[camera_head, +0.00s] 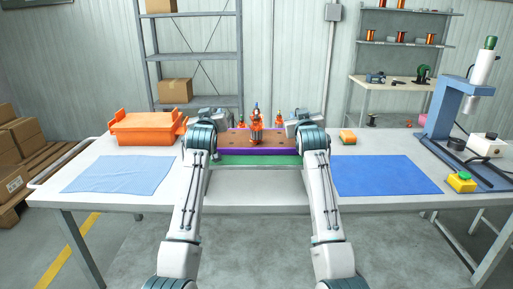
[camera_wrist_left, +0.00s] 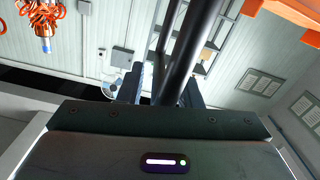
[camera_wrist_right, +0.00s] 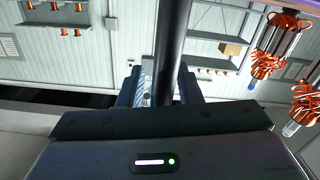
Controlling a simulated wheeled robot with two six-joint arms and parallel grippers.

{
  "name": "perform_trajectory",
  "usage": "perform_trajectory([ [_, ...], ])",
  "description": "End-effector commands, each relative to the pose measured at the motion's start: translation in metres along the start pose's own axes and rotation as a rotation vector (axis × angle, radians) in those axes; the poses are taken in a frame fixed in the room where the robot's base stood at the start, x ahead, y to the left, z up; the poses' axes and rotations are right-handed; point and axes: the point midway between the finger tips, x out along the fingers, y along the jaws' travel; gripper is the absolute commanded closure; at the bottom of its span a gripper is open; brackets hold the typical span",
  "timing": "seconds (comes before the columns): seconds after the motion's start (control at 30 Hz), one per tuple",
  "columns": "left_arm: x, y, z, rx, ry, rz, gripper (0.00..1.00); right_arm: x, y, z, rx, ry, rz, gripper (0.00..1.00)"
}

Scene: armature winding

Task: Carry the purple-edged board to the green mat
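The purple-edged board (camera_head: 233,151) has a brown pegged top with orange copper-wound armatures (camera_head: 256,128) standing on it. The green mat (camera_head: 255,161) shows just below the board's front edge at the table's middle; I cannot tell whether the board is touching or above it. My left gripper (camera_wrist_left: 160,88) is at the board's left end, its fingers close around a dark bar that looks like the board's handle (camera_wrist_left: 190,40). My right gripper (camera_wrist_right: 160,88) is likewise at the right end, closed around a similar bar (camera_wrist_right: 172,40). In the head view, my wrists hide the handles.
An orange bin (camera_head: 145,130) and a light blue cloth (camera_head: 119,174) are on the left. The front middle table is clear.

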Motion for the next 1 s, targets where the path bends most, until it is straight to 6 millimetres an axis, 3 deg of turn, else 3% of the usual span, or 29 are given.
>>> perform_trajectory([
  [0.47, -0.010, 0.001, 0.001, -0.002, -0.001, 0.001, 0.64, 0.000, 0.001, -0.002, 0.001, 0.003, 0.001, 0.64],
  [1.0, -0.101, 0.000, 0.000, -0.002, 0.000, 0.001, 0.64, 0.000, 0.001, -0.003, 0.001, 0.003, 0.001, 0.64],
])
